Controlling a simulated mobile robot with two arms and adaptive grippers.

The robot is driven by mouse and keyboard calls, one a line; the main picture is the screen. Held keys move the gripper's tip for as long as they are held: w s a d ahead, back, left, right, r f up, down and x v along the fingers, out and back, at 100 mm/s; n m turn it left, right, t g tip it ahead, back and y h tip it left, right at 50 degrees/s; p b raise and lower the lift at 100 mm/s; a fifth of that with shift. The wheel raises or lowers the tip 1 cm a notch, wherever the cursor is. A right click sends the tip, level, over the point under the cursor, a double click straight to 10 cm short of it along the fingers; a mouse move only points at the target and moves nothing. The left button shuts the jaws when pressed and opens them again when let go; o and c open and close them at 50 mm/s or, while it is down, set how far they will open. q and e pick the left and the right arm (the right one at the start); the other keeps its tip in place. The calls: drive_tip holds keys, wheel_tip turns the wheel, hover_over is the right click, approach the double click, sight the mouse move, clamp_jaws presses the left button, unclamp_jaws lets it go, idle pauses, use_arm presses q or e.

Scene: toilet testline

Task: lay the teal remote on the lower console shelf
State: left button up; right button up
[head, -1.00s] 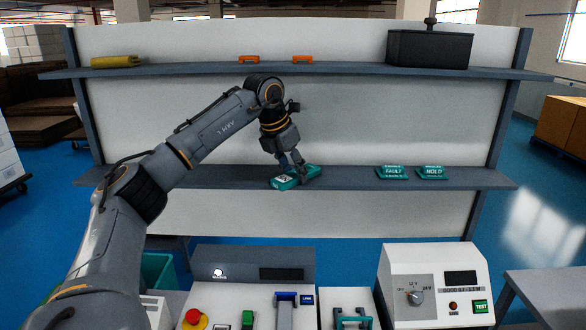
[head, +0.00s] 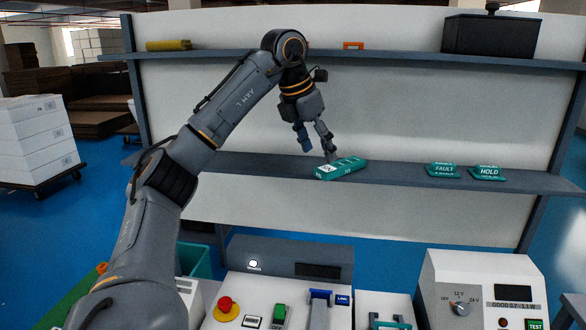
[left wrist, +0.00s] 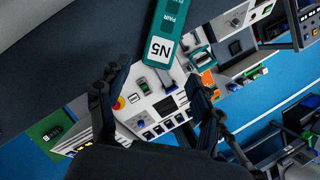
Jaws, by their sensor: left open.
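The teal remote (head: 342,168) lies flat on the lower console shelf (head: 270,165), set at a slant near the shelf's front edge. In the left wrist view the remote (left wrist: 168,30) shows its white N5 label, beyond my fingertips. My left gripper (head: 318,148) is open and empty, just above the remote and slightly left of it; its spread fingers (left wrist: 155,85) also show in the left wrist view, clear of the remote. My right gripper is in neither view.
Teal FAULT (head: 443,170) and HOLD (head: 487,173) pieces lie to the right on the same shelf. The upper shelf (head: 400,54) holds a dark box (head: 490,36) and a yellow roll (head: 168,45). A test console (head: 290,250) stands below in front.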

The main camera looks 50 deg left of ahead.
use_arm(q)
drive_tip(key=s+b, duration=0.1)
drive_tip(key=s, duration=0.6)
drive_tip(key=shift+a+b, duration=0.3)
drive_tip(key=shift+a, duration=0.05)
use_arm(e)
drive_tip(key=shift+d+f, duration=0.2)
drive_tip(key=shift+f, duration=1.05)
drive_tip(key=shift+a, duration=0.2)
